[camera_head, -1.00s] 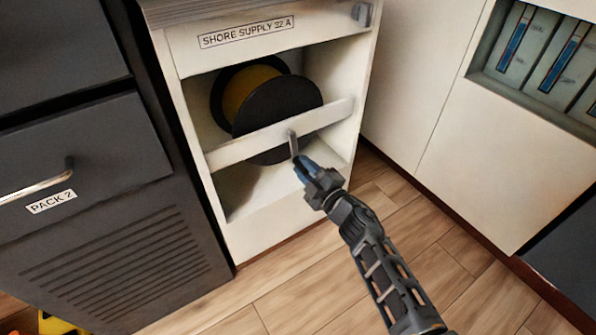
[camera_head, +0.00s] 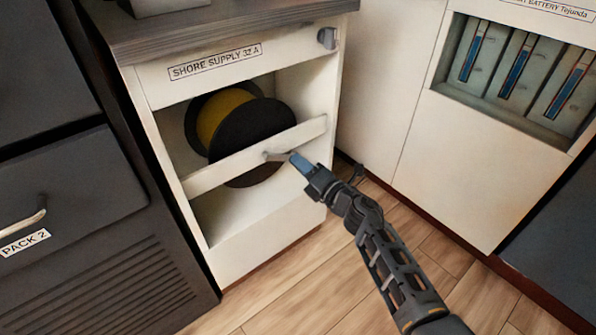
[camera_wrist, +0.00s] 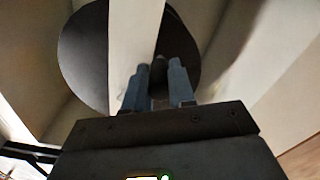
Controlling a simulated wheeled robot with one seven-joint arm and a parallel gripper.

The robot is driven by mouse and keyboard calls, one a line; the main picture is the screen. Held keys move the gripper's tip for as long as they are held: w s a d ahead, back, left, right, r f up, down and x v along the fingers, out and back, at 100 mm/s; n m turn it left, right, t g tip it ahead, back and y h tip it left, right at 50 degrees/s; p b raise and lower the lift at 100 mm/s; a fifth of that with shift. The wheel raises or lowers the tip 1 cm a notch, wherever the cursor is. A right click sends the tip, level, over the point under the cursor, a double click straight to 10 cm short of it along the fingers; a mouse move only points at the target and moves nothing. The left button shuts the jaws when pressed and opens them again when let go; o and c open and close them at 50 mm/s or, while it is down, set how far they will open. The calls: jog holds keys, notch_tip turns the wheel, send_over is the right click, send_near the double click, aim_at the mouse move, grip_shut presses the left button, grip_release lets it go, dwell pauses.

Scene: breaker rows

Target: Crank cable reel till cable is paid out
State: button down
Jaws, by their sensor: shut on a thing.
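The cable reel (camera_head: 258,128) has dark round flanges and a yellow wound core (camera_head: 222,112). It sits in the open bay of the white cabinet labelled SHORE SUPPLY 32 A, behind a white crossbar (camera_head: 222,171). A short grey crank arm (camera_head: 276,155) lies nearly level in front of the crossbar. My gripper (camera_head: 297,161) is at the crank's right end, shut on the crank handle. In the wrist view the fingers (camera_wrist: 160,82) stand on either side of a dark handle (camera_wrist: 159,70), with the reel's dark flange (camera_wrist: 84,58) behind. No loose cable end shows.
The crossbar passes close to my fingers. A grey drawer front marked PACK 2 (camera_head: 60,195) with a bar handle stands at the left. Battery modules (camera_head: 522,68) sit in a recess at the right. The wooden floor (camera_head: 290,285) in front is clear.

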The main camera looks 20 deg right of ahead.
jog(key=shift+w+d+r+n+p, duration=0.1)
jog(key=shift+d+r+n+p, duration=0.15)
jog(key=shift+r+n, duration=0.7)
jog(key=shift+d+r+n+p, duration=0.25)
jog(key=shift+r+n, duration=0.25)
jog(key=shift+n, duration=0.75)
jog(key=c, duration=0.9)
grip_release()
jog(key=shift+c, duration=0.2)
jog(key=p+v, duration=0.2)
jog(key=v, duration=0.5)
jog(key=shift+s+p, duration=0.35)
jog(key=shift+r, duration=0.1)
